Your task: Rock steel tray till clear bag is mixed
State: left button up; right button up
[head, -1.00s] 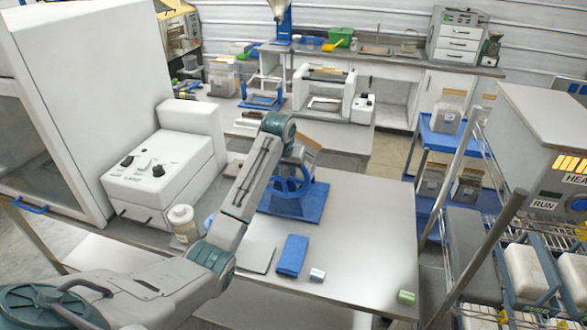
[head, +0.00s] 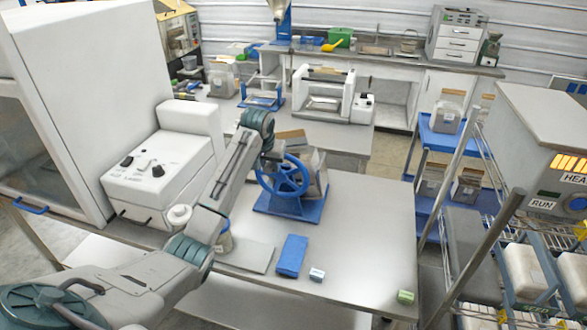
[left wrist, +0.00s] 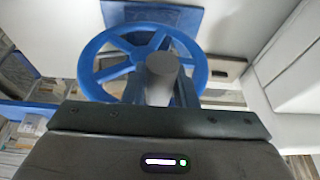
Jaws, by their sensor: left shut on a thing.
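A blue handwheel (head: 304,188) stands upright on a blue base plate (head: 312,212) on the steel table. My left gripper (head: 272,157) is at the upper left of its rim. In the left wrist view the blue wheel (left wrist: 97,48) fills the upper middle, and a grey round handle (left wrist: 161,68) stands out from it towards me. My left gripper is shut on this handle. Behind the wheel a pale, box-like thing (head: 320,168) shows in part; I cannot tell if it is the steel tray. No clear bag can be made out there. My right gripper is not in view.
A white control box (head: 158,172) stands left. The table's right part is clear.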

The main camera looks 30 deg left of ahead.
pick_arm(q)
jog(key=shift+a, duration=0.2)
jog(key=shift+w+d+r, duration=0.1)
jog(key=shift+w+d, duration=0.05)
jog(key=shift+d, duration=0.5)
jog(key=shift+w+d+r, duration=0.1)
jog(key=shift+w+d, duration=0.05)
jog(key=shift+d, duration=0.45)
jog(key=o, duration=1.8)
jog(key=shift+o, duration=0.2)
notch_tip(320, 180, up, 8)
